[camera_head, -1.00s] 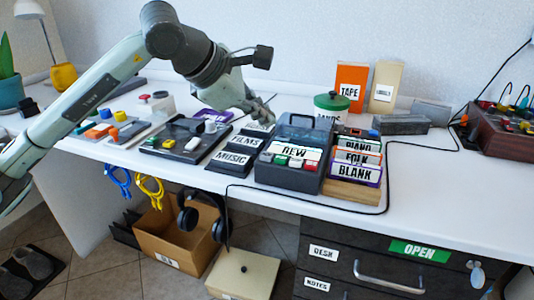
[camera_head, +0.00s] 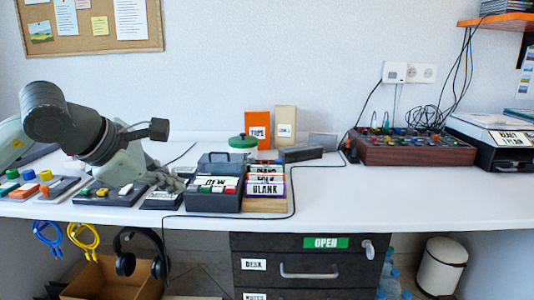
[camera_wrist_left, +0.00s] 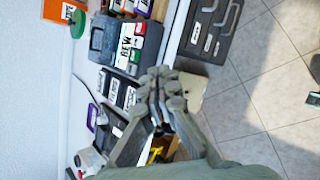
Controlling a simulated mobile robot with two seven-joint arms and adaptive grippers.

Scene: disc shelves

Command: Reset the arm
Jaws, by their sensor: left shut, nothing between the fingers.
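My left arm comes in from the left in the head view. Its gripper (camera_head: 172,182) hangs over the desk, just left of the dark box labelled NEW (camera_head: 214,190). In the left wrist view the left gripper (camera_wrist_left: 160,82) is shut, with nothing between its fingers. The NEW box also shows there, beyond the fingertips (camera_wrist_left: 128,45). Part of the label tray behind the gripper is hidden in the head view. My right gripper is not in view.
A label rack marked BLANK (camera_head: 265,190) stands beside the NEW box. A brown device with colored knobs (camera_head: 410,147) and a black printer-like machine (camera_head: 497,140) stand at the right. The white desk (camera_head: 345,198) is clear at its middle right. Headphones (camera_head: 126,262) hang below the front edge.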

